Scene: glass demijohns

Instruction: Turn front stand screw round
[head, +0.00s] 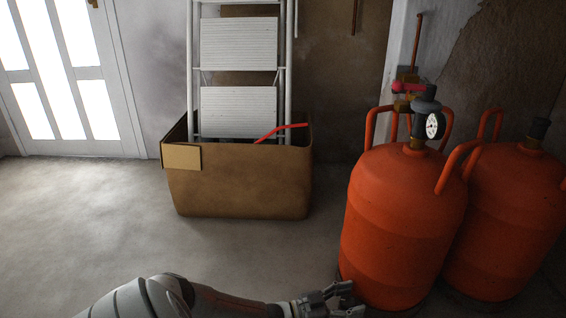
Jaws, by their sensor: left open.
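No stand, stand screw or glass demijohn can be made out in the head view. My left gripper (350,298) is at the bottom edge, right of centre, with its arm coming in from the lower left. Its fingers are apart and nothing shows between them. They point right, in front of the lower left side of the front orange gas cylinder (402,225). I cannot tell whether they touch it. My right gripper is not in view.
The front cylinder carries a regulator with a round gauge (434,126). A second orange cylinder (507,215) stands to its right. A brown box (240,187) stands by the wall, with a white stepladder (238,45) rising at it. The grey floor (90,225) at left is clear, before a glazed door (66,100).

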